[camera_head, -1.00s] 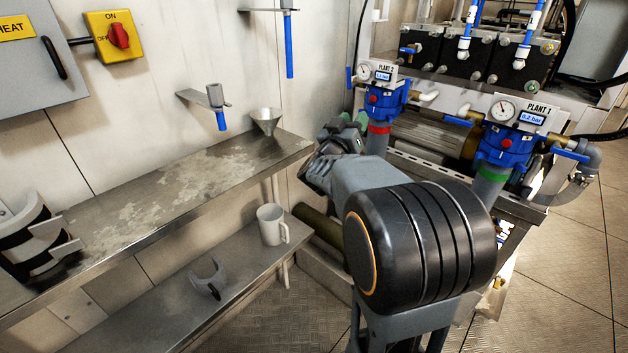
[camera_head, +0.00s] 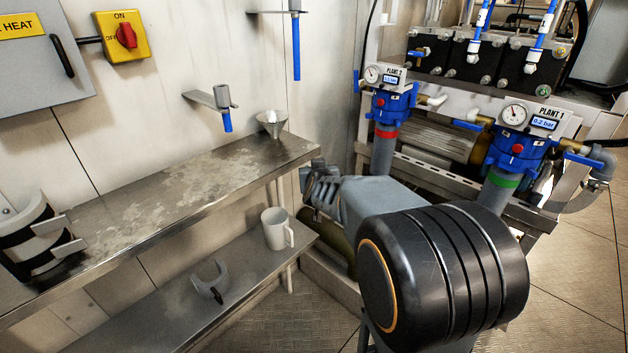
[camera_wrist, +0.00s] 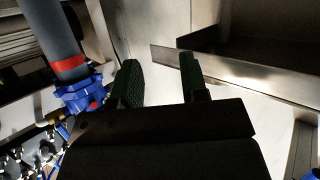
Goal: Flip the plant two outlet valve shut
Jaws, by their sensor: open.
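The plant two unit (camera_head: 388,104) has a blue head, a gauge plate marked PLANT 2 and a grey pipe with a red band. A blue lever (camera_head: 357,81) stands upright at its left side; I cannot tell whether this is the outlet valve. The unit also shows in the wrist view (camera_wrist: 82,98), at the left, with a brass fitting beside it. My gripper (camera_wrist: 160,80) is open and empty, its green-padded fingers apart.
The plant one unit (camera_head: 517,150) stands to the right, with blue levers on both sides. A steel bench (camera_head: 200,190) runs along the left wall with a funnel (camera_head: 270,122). A mug (camera_head: 276,228) and grey clip (camera_head: 210,283) are on the lower shelf.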

